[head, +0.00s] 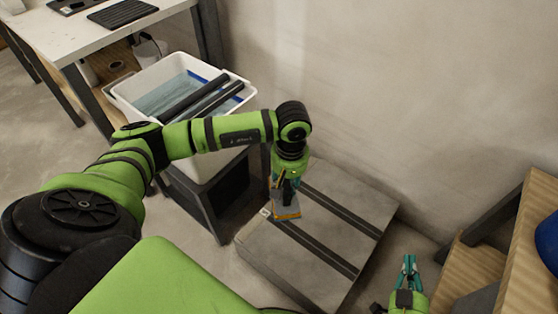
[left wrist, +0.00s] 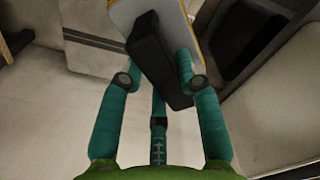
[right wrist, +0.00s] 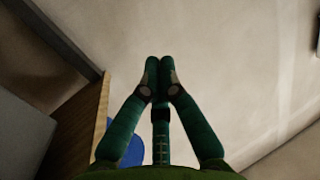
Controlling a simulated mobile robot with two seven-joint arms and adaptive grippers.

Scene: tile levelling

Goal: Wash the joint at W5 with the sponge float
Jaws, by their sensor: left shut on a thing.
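My left gripper (head: 284,188) is shut on the sponge float (head: 287,211), which has an orange edge. In the left wrist view its black handle (left wrist: 158,62) sits between the fingers. The float is over the left part of the grey tiled slab (head: 336,208); whether it touches the surface I cannot tell. Two dark joint lines (head: 318,250) cross the slab. A small white tag (head: 265,212) lies beside the float; its writing is too small to read. My right gripper (head: 408,268) is shut and empty at the lower right; its tips meet in the right wrist view (right wrist: 159,65).
A white wash tub (head: 125,98) with water and dark rollers (head: 195,97) stands on a dark stand left of the slab. A white table (head: 60,30) is behind it. A wooden shelf (head: 525,235) with a blue object (head: 548,243) is at right. The wall bounds the back.

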